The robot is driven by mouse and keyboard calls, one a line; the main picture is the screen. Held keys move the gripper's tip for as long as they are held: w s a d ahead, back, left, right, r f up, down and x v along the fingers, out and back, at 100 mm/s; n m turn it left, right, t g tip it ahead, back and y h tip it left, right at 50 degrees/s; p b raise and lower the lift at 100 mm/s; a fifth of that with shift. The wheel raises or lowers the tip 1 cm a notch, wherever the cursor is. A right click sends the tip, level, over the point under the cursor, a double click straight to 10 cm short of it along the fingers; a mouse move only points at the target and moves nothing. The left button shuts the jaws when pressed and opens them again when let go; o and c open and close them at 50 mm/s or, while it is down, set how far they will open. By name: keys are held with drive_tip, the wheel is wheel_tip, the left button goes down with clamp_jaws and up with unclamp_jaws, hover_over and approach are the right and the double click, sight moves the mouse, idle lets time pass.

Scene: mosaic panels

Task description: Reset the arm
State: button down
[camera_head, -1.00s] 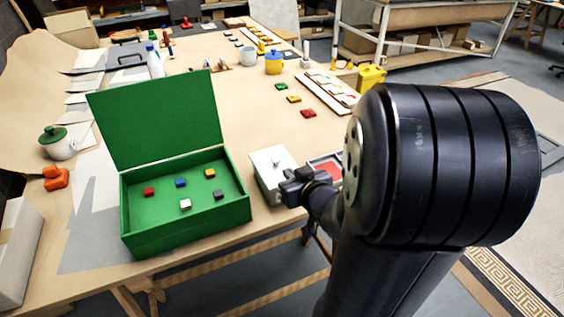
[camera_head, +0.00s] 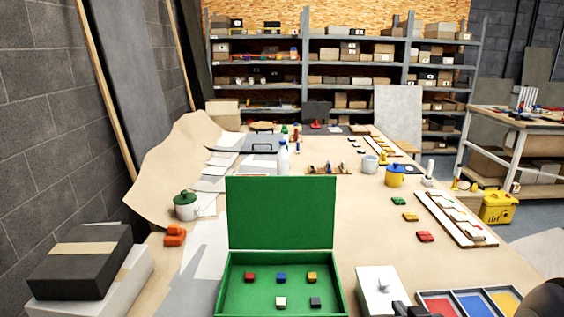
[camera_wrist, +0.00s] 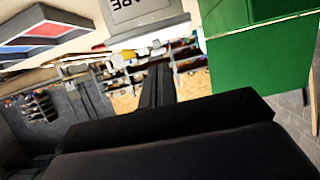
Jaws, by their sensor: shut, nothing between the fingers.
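My gripper shows at the bottom edge of the head view (camera_head: 402,309), just in front of the white lidded box (camera_head: 380,284). Only its tip is in frame there. In the wrist view its dark fingers (camera_wrist: 156,84) are together with nothing between them. A dark rounded part of my arm shows in the bottom right corner of the head view. The open green box (camera_head: 282,212) stands left of my gripper, with several small coloured blocks inside. Its green side also fills the upper right of the wrist view (camera_wrist: 262,55).
A tray with red, blue and yellow compartments (camera_head: 427,294) lies right of the white box. Coloured pieces, a white board (camera_head: 455,218), a yellow pot (camera_head: 395,177) and a lidded jar (camera_head: 186,206) stand farther back. Dark and white boxes (camera_head: 80,262) sit at the left.

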hover_over(382, 293)
drive_tip(key=shift+s+d, duration=0.1)
drive_tip(key=shift+s, duration=0.1)
drive_tip(key=shift+w+d+r, duration=0.1)
drive_tip(key=shift+d, duration=0.05)
drive_tip(key=shift+w, duration=0.1)
drive_tip(key=shift+a+r+p, duration=0.1)
drive_tip(key=shift+a+p, duration=0.1)
drive_tip(key=shift+p, duration=0.1)
